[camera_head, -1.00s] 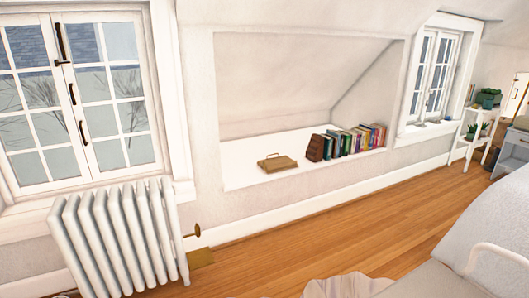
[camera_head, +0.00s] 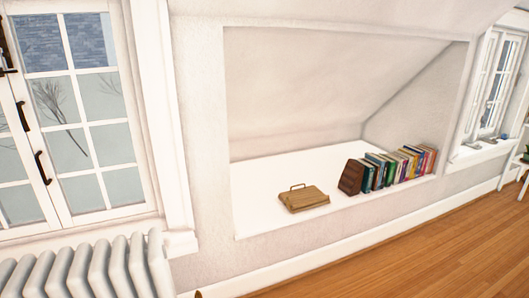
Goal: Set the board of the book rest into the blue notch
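The book rest (camera_head: 304,199) is a small tan wooden piece on the white ledge of the wall alcove (camera_head: 262,216). It lies low and flat, with a thin dark wire loop standing at its back edge. I cannot make out a blue notch on it at this distance. Neither of my grippers shows in the head view.
A dark brown bookend (camera_head: 351,177) and a row of upright books (camera_head: 400,167) stand right of the book rest. A white radiator (camera_head: 90,270) stands at lower left under a window (camera_head: 75,120). Wooden floor (camera_head: 400,255) is clear at lower right.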

